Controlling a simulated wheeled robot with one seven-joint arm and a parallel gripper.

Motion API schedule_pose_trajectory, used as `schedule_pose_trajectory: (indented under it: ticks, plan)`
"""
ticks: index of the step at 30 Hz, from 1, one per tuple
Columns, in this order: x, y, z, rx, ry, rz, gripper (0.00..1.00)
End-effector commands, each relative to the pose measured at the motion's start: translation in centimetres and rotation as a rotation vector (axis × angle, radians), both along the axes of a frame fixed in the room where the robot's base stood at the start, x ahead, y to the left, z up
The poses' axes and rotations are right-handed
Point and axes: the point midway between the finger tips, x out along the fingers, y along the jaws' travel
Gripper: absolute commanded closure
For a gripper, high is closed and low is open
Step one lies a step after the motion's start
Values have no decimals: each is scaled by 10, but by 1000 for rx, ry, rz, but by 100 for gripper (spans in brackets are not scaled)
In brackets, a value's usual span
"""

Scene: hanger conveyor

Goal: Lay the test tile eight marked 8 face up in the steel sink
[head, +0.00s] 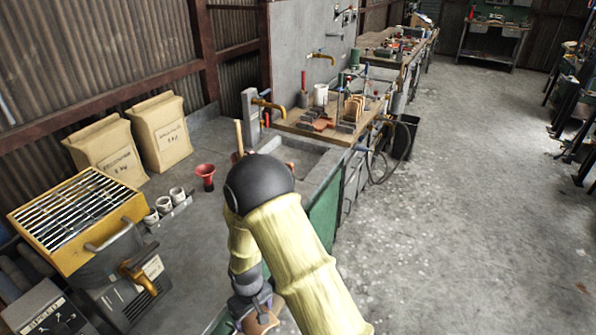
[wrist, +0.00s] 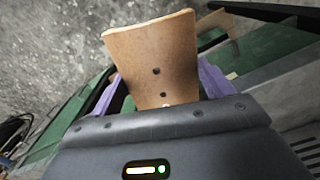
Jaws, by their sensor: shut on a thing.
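My gripper (wrist: 163,88) has purple fingers, one on each side of a tan tile (wrist: 155,50), and is shut on it. The tile shows a plain tan face with dark round holes; I see no 8 on it. In the head view my gripper (head: 255,304) is low in the picture, with part of the tile (head: 262,321) below it. The grey sink (head: 322,170) is set in the bench beyond my arm. My arm hides part of its basin, and the gripper is well apart from it.
A brass tap (head: 268,104) stands by the sink. A wooden board (head: 335,133) with tools and upright tiles lies behind it. A red funnel (head: 205,174), white cups (head: 164,204), paper sacks (head: 160,130) and a yellow grated box (head: 75,215) stand left. The floor at right is clear.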

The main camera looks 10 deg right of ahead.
Motion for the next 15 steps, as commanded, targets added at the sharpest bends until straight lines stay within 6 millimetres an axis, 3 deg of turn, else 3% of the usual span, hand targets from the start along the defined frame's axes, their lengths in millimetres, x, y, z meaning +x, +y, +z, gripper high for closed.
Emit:
schedule_pose_trajectory:
  ticks: [8,15]
  plan:
    - [8,-63,-65,-5,6,-200,54]
    - [8,-137,-143,-11,3,-438,54]
